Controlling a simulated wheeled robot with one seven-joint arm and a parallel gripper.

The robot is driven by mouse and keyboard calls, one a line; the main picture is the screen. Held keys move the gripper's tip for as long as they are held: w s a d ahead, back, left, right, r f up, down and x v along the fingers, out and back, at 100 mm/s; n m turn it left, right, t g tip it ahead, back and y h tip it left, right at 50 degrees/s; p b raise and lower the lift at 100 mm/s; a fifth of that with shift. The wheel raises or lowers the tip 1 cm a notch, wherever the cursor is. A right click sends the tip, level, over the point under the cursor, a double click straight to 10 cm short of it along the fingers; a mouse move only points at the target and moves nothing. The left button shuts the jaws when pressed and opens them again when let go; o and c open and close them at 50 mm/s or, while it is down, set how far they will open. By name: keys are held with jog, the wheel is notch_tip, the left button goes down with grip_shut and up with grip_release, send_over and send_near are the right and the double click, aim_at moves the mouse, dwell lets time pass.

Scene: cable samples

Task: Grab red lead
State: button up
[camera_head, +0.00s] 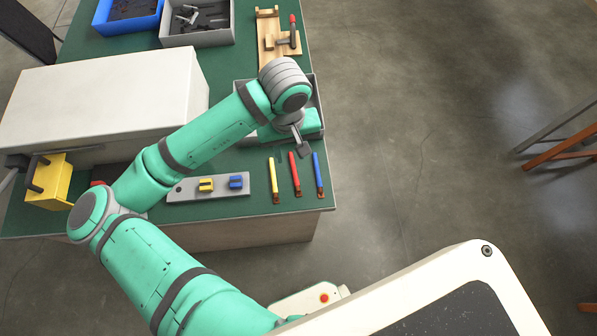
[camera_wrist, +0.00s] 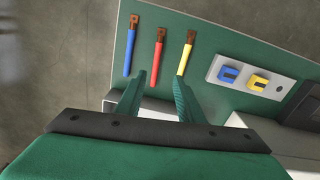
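The red lead (camera_head: 295,174) lies on the green table mat between a yellow lead (camera_head: 274,180) on its left and a blue lead (camera_head: 318,175) on its right, each with a brown end. In the wrist view the red lead (camera_wrist: 158,57) lies between the blue lead (camera_wrist: 131,45) and the yellow lead (camera_wrist: 187,52). My gripper (camera_wrist: 160,82) is open and empty, its two green fingers apart. The red lead's lower end shows between the fingertips, which appear to be above the mat. In the head view my gripper (camera_head: 303,151) is near the leads' far ends, partly hidden by my wrist.
A grey plate (camera_head: 240,189) with yellow and blue connectors lies left of the leads. A grey tray (camera_head: 318,92) is behind my gripper. A large white box (camera_head: 90,95) and a wooden stand (camera_head: 268,30) are on the table. The table's right edge is close to the blue lead.

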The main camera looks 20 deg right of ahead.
aim_at(295, 173)
jog(key=f, duration=1)
jog(key=shift+s+d+f, duration=0.3)
jog(key=shift+d, duration=0.1)
grip_shut()
